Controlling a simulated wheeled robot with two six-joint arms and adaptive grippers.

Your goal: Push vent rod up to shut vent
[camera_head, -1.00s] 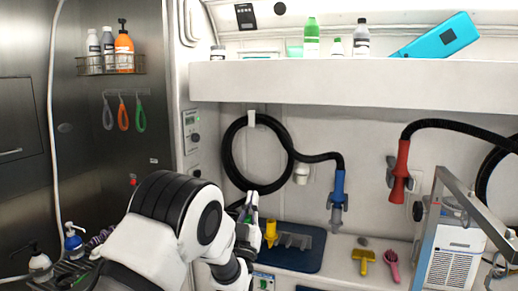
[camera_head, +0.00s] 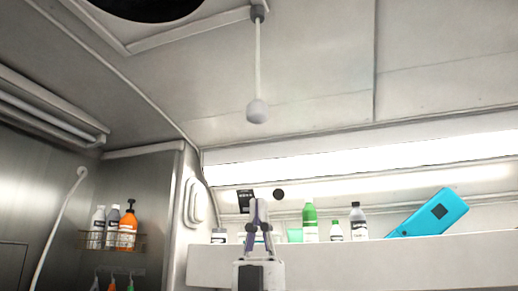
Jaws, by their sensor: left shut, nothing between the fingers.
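The vent rod (camera_head: 258,65) is a thin white rod hanging straight down from a grey mount at the ceiling vent. A pale round knob (camera_head: 257,111) is at its lower end. The vent (camera_head: 150,8) is a dark round opening at the top left, cut off by the picture edge, with a light frame around it. My left gripper (camera_head: 258,203) points up below the knob, with a clear gap between them in the picture. Its fingers meet at the tips and hold nothing. My right gripper is not in view.
A shelf (camera_head: 350,258) behind the gripper bears bottles, including a green one (camera_head: 310,222), and a tilted blue box (camera_head: 430,213). A wire rack (camera_head: 92,241) with bottles hangs on the left wall. The space between gripper and knob looks clear.

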